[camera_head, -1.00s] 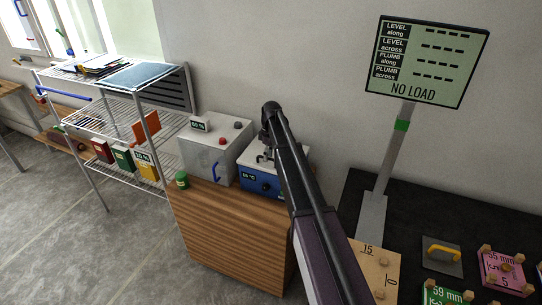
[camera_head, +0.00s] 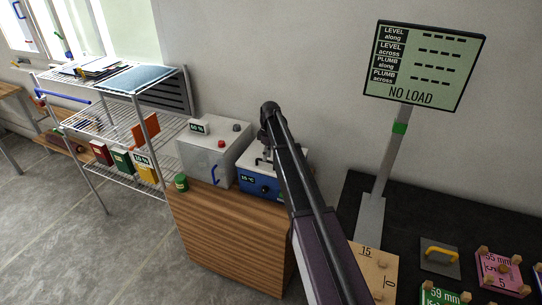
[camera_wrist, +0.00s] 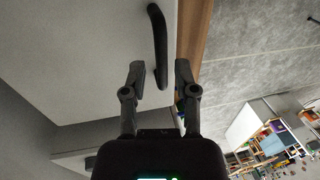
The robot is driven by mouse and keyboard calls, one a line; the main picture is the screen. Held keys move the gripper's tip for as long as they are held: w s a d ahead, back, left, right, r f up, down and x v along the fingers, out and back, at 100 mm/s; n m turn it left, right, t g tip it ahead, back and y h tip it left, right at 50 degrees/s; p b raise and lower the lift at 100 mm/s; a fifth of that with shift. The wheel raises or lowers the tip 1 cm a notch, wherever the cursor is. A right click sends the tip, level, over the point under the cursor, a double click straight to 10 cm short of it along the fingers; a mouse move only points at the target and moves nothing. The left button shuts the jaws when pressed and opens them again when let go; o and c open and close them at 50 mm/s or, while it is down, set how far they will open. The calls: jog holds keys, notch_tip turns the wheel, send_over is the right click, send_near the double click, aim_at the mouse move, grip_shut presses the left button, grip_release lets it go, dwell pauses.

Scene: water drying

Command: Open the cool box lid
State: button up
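The cool box (camera_head: 262,187) is blue with a white lid and a small temperature display on its front. It stands on the wooden cabinet, partly hidden behind my arm in the head view. My gripper (camera_head: 263,160) is over its lid, pointing down. In the wrist view the white lid (camera_wrist: 90,60) fills the left part, with a black bar handle (camera_wrist: 157,40) near its edge. My gripper (camera_wrist: 160,70) is open, with one finger on each side of the handle's lower end in that picture. I cannot tell whether either finger touches it. The lid looks shut.
A grey box (camera_head: 207,155) with a blue handle stands just left of the cool box. A small green jar (camera_head: 181,183) is at the front left of the wooden cabinet (camera_head: 225,235). A wire shelf (camera_head: 110,115) stands further left. A dark bench (camera_head: 415,225) with a display post is at right.

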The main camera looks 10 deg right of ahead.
jog(key=shift+d, duration=0.1)
dwell(0.3)
jog(key=shift+r, duration=0.1)
notch_tip(320, 180, up, 10)
jog(key=p, duration=1)
